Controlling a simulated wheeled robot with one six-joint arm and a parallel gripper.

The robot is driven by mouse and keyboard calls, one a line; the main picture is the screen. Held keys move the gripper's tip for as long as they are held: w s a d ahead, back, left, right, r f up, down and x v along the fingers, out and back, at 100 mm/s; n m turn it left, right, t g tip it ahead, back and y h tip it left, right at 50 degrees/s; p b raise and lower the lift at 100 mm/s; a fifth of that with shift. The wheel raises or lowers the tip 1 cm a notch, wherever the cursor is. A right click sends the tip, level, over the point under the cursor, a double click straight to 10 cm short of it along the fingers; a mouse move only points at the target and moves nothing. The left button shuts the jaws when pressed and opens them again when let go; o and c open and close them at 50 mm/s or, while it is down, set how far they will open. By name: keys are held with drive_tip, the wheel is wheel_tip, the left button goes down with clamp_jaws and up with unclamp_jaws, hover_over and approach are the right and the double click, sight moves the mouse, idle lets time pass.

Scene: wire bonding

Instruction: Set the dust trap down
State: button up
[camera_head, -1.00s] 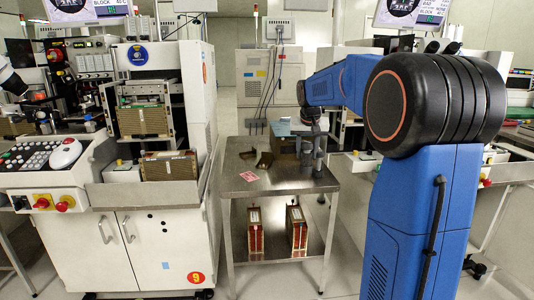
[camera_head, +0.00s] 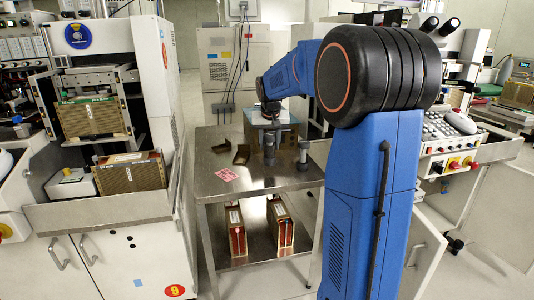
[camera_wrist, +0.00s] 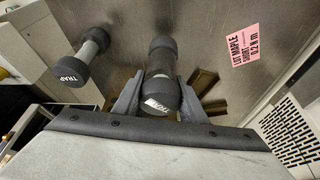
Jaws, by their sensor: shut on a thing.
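Two grey, dumbbell-shaped dust traps with dark ends show in both views. My gripper (camera_wrist: 160,98) is shut around one dust trap (camera_wrist: 162,62), its fingers on either side near the end marked TRAP. In the head view this held trap (camera_head: 269,150) hangs upright under my gripper (camera_head: 270,127), over the steel table (camera_head: 240,185). I cannot tell whether its lower end touches the top. The other dust trap (camera_wrist: 80,55) stands apart, to the left in the wrist view; in the head view it is the right one (camera_head: 303,156).
A pink label (camera_head: 226,174) lies on the table's left front. Dark angled brackets (camera_head: 240,154) lie behind it, and a grey-topped block (camera_head: 272,118) is at the back. Red-edged magazines (camera_head: 236,230) stand on the lower shelf. White machines flank the table. Its front part is clear.

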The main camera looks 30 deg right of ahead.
sight(269, 153)
drive_tip(key=shift+f, duration=2.1)
drive_tip(key=o, duration=1.1)
drive_tip(key=shift+f, duration=0.1)
